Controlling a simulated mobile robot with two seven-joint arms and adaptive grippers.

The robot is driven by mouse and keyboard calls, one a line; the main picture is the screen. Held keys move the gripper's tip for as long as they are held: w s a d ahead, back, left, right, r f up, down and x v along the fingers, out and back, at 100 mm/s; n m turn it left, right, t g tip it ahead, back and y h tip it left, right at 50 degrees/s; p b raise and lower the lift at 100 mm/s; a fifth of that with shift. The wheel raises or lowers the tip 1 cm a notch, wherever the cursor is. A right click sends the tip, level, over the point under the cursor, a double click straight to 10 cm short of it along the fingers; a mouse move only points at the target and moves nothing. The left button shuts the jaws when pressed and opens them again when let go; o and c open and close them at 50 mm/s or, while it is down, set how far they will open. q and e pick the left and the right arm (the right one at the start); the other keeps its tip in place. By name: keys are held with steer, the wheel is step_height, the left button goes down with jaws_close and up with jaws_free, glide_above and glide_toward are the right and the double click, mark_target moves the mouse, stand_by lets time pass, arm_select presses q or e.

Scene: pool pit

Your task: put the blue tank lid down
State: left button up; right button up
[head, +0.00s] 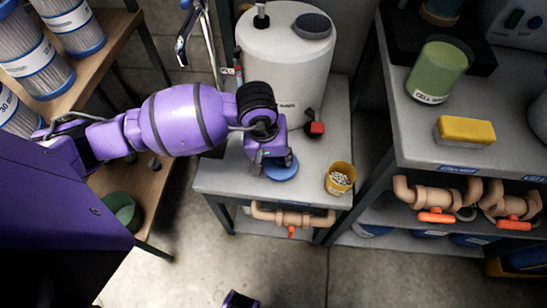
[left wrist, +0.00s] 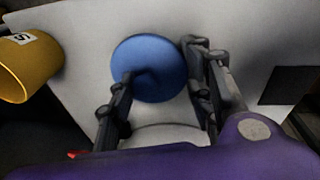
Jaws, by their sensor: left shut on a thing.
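The blue tank lid (head: 283,171) is a round blue disc at the front of the small grey table, below the white tank (head: 287,65). My left gripper (head: 272,160) comes down over it from above. In the left wrist view the lid (left wrist: 146,60) shows between the two fingers of the gripper (left wrist: 160,92), which are shut on its raised middle part. The lid is at or just above the tabletop; I cannot tell if it touches.
A yellow cup (head: 340,179) with white pellets stands right of the lid, also in the left wrist view (left wrist: 27,68). The grey table (head: 225,180) has bare room left of the lid. A bench with a green jar (head: 437,72) stands right.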

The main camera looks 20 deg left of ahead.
arm_select(q)
steer(key=shift+f, duration=0.1)
steer(key=shift+f+b, duration=0.55)
steer(key=shift+b, duration=0.05)
steer(key=o, duration=1.1)
steer(key=shift+o, duration=0.2)
steer(key=shift+r, duration=0.1)
